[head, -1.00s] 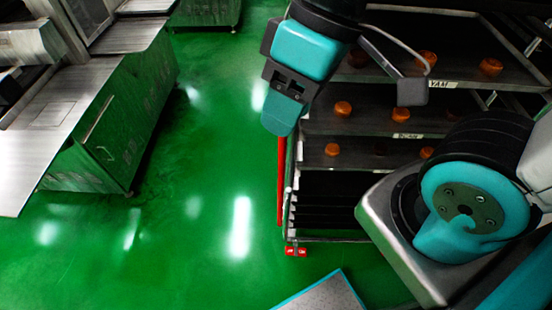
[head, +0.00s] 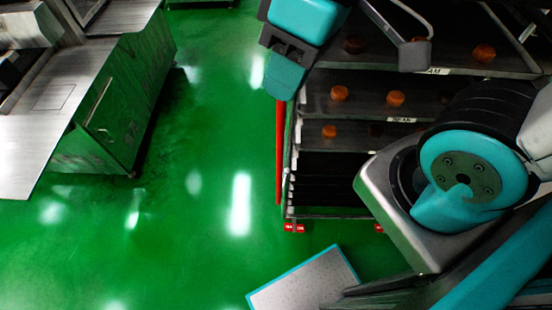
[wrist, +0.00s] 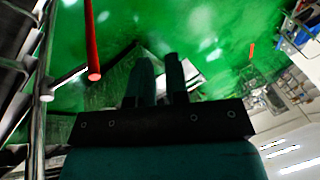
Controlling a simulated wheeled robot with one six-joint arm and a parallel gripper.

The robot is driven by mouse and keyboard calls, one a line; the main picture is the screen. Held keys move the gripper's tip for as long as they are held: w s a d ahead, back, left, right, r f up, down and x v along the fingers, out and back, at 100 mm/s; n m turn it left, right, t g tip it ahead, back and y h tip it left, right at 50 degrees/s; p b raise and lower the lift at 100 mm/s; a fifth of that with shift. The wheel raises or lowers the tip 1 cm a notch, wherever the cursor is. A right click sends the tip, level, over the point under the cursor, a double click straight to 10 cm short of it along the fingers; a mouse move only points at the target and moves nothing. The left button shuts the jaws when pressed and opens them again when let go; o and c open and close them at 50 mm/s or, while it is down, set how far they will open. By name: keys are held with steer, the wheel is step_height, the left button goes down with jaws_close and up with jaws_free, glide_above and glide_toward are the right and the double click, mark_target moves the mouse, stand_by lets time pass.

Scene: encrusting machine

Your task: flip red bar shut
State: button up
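The red bar (head: 280,150) stands roughly upright along the left front edge of the dark rack (head: 340,212). In the wrist view, the red bar (wrist: 92,40) shows at the upper left, with its round end towards me. My gripper (head: 283,92) is near the bar's upper part in the head view and hides its top. In the wrist view, my gripper's two fingers (wrist: 158,62) are a little apart with nothing visible between them. They are to the right of the bar, with a visible gap to it.
The rack's shelves carry several orange-brown round pieces (head: 339,93). Red-marked feet (head: 294,228) show at its base. A steel machine with a flat table (head: 60,95) stands on the left. Green floor (head: 215,150) is clear between machine and rack. Another red rod (wrist: 252,50) shows far right in the wrist view.

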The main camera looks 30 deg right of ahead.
step_height(320, 180, down, 15)
steer(key=b, duration=1.4)
steer(key=shift+r, duration=0.15)
jaws_close()
steer(key=shift+r, duration=0.25)
